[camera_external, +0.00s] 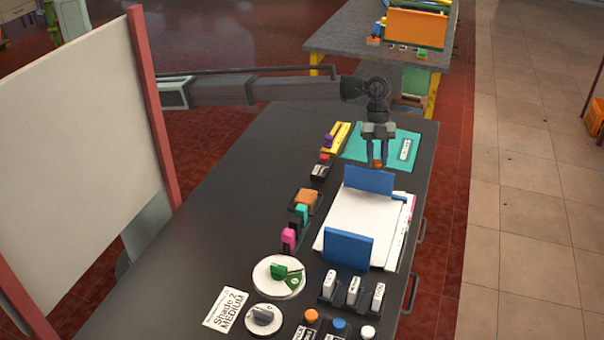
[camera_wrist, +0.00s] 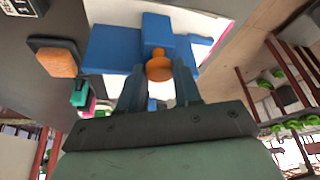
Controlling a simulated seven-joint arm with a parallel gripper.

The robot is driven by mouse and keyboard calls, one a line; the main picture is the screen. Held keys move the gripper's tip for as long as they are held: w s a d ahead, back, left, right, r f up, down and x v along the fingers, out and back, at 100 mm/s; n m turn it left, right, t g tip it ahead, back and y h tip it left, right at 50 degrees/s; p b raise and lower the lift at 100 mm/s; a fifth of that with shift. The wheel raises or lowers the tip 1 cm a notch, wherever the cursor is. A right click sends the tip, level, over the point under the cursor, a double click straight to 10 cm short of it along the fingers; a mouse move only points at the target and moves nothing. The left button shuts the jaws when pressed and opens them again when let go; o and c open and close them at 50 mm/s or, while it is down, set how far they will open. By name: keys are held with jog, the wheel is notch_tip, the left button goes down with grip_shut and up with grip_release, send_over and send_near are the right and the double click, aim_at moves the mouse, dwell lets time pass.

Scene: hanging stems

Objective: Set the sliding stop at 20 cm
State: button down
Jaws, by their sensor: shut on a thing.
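My gripper (camera_external: 377,158) points down just behind the nearer-to-it blue upright plate (camera_external: 368,181). Its fingers are shut on a small orange knob, which shows between the fingertips in the wrist view (camera_wrist: 159,66). The knob sits on a blue block (camera_wrist: 157,30) beside the blue plate (camera_wrist: 105,50); whether they are one piece I cannot tell. A yellow ruler-like strip (camera_external: 341,131) with a purple block (camera_external: 328,141) lies to the left of my gripper, apart from it. No scale figures are readable.
A second blue plate (camera_external: 347,250) stands at the near end of the white sheets (camera_external: 358,222). A teal mat (camera_external: 357,146) lies under my gripper.

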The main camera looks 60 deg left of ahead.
jog(key=shift+d, duration=0.1)
jog(key=s+d, duration=0.4)
jog(key=shift+s+d, duration=0.35)
jog(key=shift+s, duration=0.05)
jog(key=c, duration=1.1)
grip_release()
jog(key=shift+r, duration=0.1)
jog(key=v, duration=1.3)
jog(key=shift+w+a+r, duration=0.1)
jog(key=shift+a+r, duration=0.15)
jog(key=shift+r, duration=0.05)
